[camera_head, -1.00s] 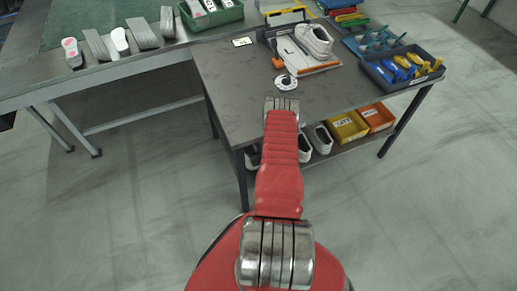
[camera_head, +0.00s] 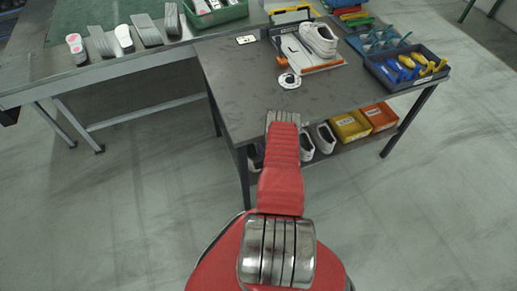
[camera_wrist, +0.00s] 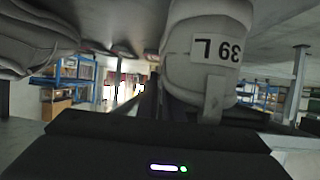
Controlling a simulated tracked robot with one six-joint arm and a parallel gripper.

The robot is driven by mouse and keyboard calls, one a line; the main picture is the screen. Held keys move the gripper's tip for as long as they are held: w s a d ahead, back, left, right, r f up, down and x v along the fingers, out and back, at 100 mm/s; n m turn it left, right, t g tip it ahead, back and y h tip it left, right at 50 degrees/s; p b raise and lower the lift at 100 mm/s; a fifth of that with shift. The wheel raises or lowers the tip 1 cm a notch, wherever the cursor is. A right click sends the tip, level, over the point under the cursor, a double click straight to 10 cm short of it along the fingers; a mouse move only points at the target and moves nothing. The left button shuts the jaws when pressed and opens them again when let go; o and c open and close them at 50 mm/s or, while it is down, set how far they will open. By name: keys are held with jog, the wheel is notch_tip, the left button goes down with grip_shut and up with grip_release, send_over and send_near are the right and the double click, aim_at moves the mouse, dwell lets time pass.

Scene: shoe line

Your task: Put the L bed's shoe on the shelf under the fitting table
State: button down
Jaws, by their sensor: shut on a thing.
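In the wrist view, a light grey shoe (camera_wrist: 212,48) with a white label reading "39 L" hangs at the top of the picture, label upside down. My gripper (camera_wrist: 188,108) is shut at its heel, by the pull tab; the exact contact is partly hidden. In the head view my gripper is hidden behind my red arm, near the front of the fitting table (camera_head: 222,75). Under it, the shelf (camera_head: 345,150) holds white shoes, one (camera_head: 325,138) clear of my arm. I cannot tell whether the gripped shoe touches the shelf.
Another grey shoe (camera_wrist: 35,42) is close on the left in the wrist view. A yellow bin (camera_head: 350,127) and an orange bin (camera_head: 380,116) stand on the shelf's right. A white shoe (camera_head: 319,39) and a tool tray (camera_head: 405,70) are on the tabletop. Floor is clear right.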

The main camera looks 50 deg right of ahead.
jog(key=c, duration=1.9)
grip_release()
jog(key=shift+f, duration=0.1)
jog(key=v, duration=1.2)
jog(key=shift+s, duration=0.15)
